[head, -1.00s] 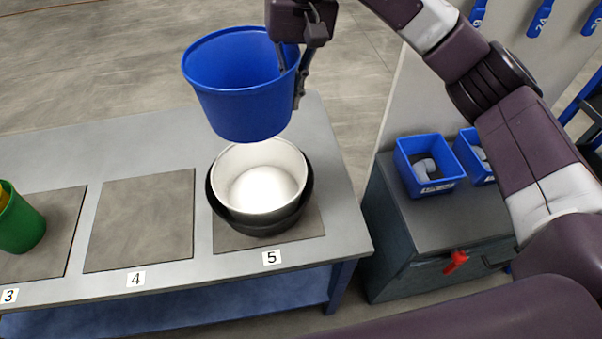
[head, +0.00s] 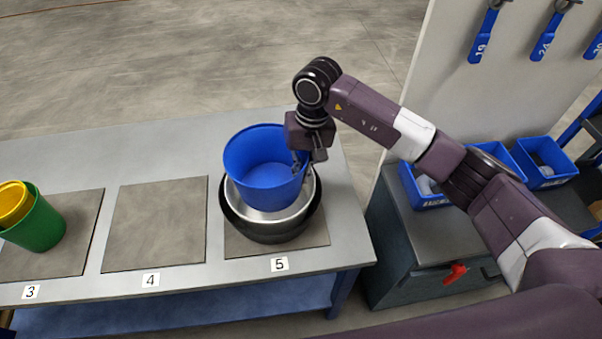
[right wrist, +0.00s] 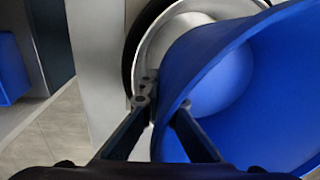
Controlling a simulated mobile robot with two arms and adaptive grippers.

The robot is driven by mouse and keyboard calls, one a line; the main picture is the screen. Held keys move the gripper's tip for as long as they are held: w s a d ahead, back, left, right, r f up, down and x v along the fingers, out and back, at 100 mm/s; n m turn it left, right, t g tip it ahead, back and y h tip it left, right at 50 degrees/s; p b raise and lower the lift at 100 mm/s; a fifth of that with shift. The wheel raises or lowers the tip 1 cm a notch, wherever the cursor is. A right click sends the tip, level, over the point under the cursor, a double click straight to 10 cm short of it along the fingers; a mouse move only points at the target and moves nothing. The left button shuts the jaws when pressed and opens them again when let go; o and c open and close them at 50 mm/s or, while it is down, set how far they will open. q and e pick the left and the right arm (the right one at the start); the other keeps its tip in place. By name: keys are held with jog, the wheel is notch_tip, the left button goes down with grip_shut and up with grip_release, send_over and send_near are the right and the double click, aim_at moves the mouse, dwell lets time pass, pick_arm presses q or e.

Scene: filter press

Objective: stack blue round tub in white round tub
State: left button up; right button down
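The blue round tub (head: 262,185) is at mat 5, its lower part within the opening of the white round tub (head: 311,197) as seen from the head. I cannot tell whether it rests on the white tub's floor. The white tub sits inside a black round tub (head: 270,233). My right gripper (head: 303,165) is shut on the blue tub's right rim. In the right wrist view, the fingers (right wrist: 165,112) straddle the blue tub's wall (right wrist: 235,105), with the white tub's rim (right wrist: 165,35) beyond. My left gripper is not in view.
A green tub (head: 42,228) with a yellow tub (head: 12,203) inside stands on mat 3. Mat 4 (head: 155,225) is empty. A grey cabinet (head: 425,245) with blue bins (head: 535,160) stands to the right, below a panel with hanging blue tools (head: 485,35).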

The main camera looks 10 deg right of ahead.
jog(key=shift+f, duration=0.65)
jog(key=shift+f+b, duration=0.6)
jog(key=shift+b, duration=0.2)
jog(key=shift+f, duration=0.1)
jog(key=c, duration=2.4)
grip_release()
